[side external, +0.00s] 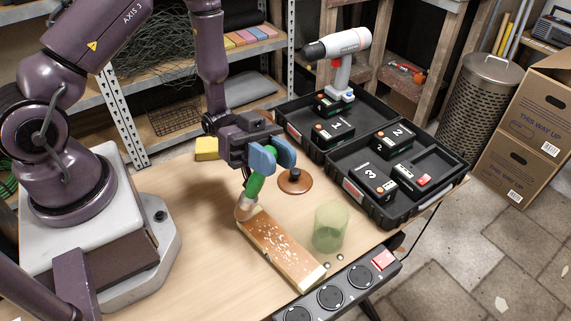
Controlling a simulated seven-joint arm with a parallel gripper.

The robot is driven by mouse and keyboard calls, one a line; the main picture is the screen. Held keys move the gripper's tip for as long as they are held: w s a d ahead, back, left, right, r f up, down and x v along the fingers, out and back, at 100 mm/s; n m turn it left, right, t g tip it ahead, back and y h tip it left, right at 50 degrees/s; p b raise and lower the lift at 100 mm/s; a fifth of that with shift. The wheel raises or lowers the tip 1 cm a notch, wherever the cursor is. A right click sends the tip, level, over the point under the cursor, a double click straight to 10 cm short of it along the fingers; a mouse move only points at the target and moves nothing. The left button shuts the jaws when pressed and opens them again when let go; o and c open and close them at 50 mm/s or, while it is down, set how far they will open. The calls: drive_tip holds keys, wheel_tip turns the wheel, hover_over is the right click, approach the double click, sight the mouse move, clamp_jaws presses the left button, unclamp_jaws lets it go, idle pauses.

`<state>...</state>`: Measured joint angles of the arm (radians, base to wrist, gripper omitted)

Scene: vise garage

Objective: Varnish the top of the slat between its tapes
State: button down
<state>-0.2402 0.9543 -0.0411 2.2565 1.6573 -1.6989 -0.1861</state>
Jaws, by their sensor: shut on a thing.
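The slat (284,251) lies on the wooden bench, running diagonally from the middle toward the front right. Its top is orange-brown with pale specks and patches, and its near right end is pale. Separate tapes cannot be made out clearly. My gripper (268,160), with blue fingers, is shut on the green handle of a brush (255,184). The brush points down, and its pale head is at the slat's far left end. Whether the bristles touch the slat cannot be told.
A translucent green cup (330,226) stands right of the slat, with small metal balls near it. A brown lid (295,181) with a dark knob lies behind. A yellow block (207,149) is at the back. An open black case (330,150) holds numbered batteries and a drill. A power strip (345,287) edges the front.

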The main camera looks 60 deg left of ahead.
wheel_tip(320, 180, up, 8)
idle(0.5)
drive_tip(key=shift+d+f, duration=0.1)
idle(0.8)
